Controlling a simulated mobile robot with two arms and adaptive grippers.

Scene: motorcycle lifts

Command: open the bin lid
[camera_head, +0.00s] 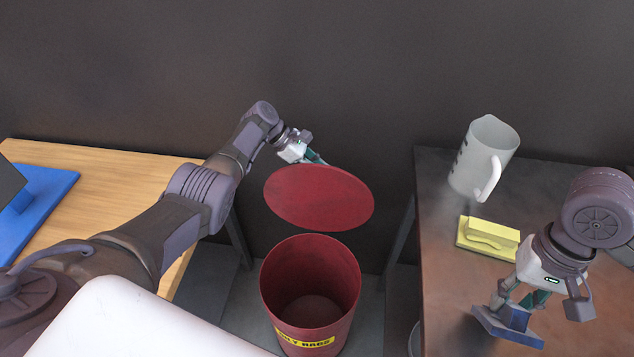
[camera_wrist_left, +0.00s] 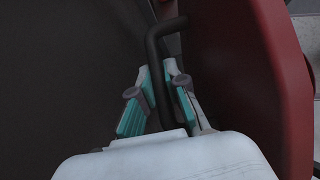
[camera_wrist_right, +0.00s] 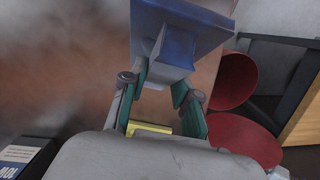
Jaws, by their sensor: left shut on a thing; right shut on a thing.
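The red round bin (camera_head: 348,312) stands on the floor between two tables, its mouth open and its inside visible. A yellow label reading "... RAGS" is on its front. The red lid (camera_head: 318,198) is raised and tilted above and behind the bin's mouth. My left gripper (camera_head: 318,158) is at the lid's back edge. In the left wrist view, its fingers (camera_wrist_left: 158,88) are shut on a black bent rod handle (camera_wrist_left: 155,55) beside the red lid (camera_wrist_left: 235,75). My right gripper (camera_head: 515,300) is shut on a blue block (camera_head: 508,328) over the right table.
A grey pitcher (camera_head: 482,160) and a yellow block with a grip (camera_head: 488,237) are on the right table (camera_head: 450,300). The left wooden table (camera_head: 110,175) holds a blue flat thing (camera_head: 45,205). A dark wall (camera_head: 340,80) stands close behind the lid.

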